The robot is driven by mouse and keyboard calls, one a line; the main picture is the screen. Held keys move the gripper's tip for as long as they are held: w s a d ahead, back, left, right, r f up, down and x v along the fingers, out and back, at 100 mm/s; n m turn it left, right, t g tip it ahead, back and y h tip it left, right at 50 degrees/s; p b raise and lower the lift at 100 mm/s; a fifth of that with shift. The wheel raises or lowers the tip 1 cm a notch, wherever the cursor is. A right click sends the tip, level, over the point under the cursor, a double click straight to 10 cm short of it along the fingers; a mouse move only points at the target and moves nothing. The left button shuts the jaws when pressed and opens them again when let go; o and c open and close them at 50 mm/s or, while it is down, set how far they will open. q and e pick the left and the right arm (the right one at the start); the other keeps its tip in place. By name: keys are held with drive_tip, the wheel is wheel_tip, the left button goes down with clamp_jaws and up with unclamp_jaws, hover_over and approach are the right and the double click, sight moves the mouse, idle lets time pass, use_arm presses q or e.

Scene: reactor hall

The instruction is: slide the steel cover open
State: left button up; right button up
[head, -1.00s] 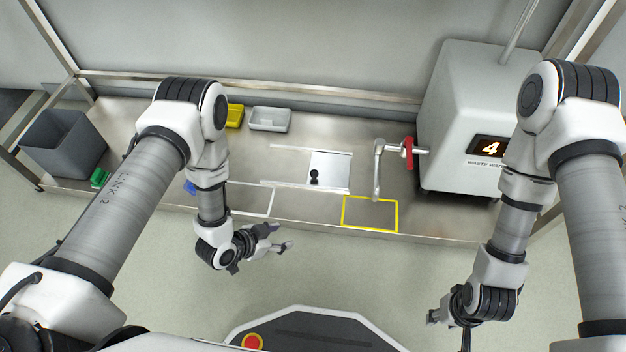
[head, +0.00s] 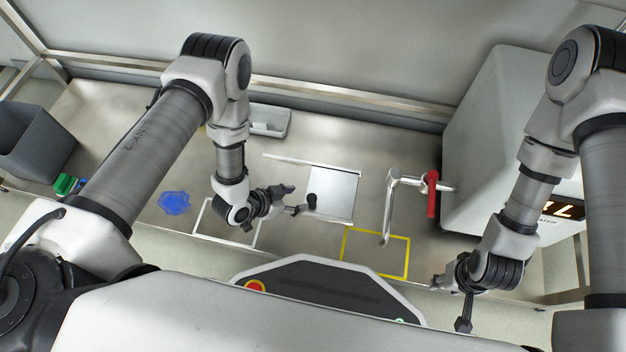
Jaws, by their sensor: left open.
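The steel cover (head: 340,185) is a bright square plate lying flat on the bench, with a dark knob (head: 311,201) near its left edge. Thin rails run along its far and near sides, and the far rail (head: 285,159) extends left past the plate. My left gripper (head: 297,199) is open, just left of the knob, its fingertips pointing right towards it. I cannot tell whether they touch the knob. My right gripper (head: 452,302) hangs at the bench's front edge, right of the yellow square, away from the cover; its jaws are unclear.
A tap-like pipe (head: 389,205) with a red handle (head: 432,195) stands right of the cover, beside a large grey machine (head: 490,140). A yellow outline (head: 408,262) and a white outline (head: 197,222) mark the bench. A blue patch (head: 174,203), grey bin (head: 32,140) and pale tray (head: 270,121) lie left.

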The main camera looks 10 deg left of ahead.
sight(311, 198)
use_arm(q)
drive_tip(key=b+x, duration=0.3)
drive_tip(key=x, duration=0.3)
drive_tip(key=shift+d+f, duration=0.1)
drive_tip(key=shift+f, duration=0.15)
drive_tip(key=shift+w+d+f, duration=0.15)
drive_tip(key=shift+w+d, duration=0.05)
clamp_jaws()
